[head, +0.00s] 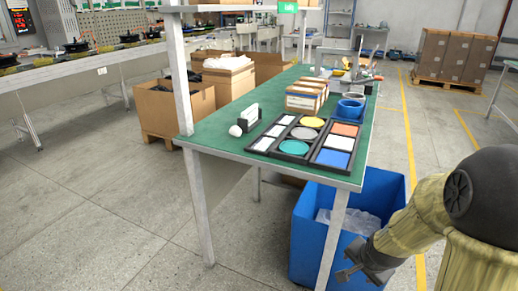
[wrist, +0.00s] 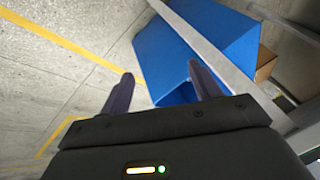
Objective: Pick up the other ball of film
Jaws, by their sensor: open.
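A small white ball (head: 235,130), which looks like crumpled film, lies on the green worktable (head: 215,137) near its left front edge. Pale, crumpled clear film (head: 350,220) lies inside the blue bin (head: 306,225) under the table's right front corner; I cannot tell whether it is one ball or loose film. My gripper (head: 345,277) is low in front of the bin, outside it and well below the tabletop. In the wrist view my gripper (wrist: 160,73) has its fingers apart with nothing between them, and the blue bin (wrist: 165,60) shows just beyond them.
Trays with coloured pads (head: 292,147), a white card holder (head: 250,117), stacked boxes (head: 304,97) and blue bowls (head: 350,108) stand on the table. A table leg (head: 333,240) stands before the bin. Cardboard boxes (head: 176,110) stand at left. The floor in front is clear.

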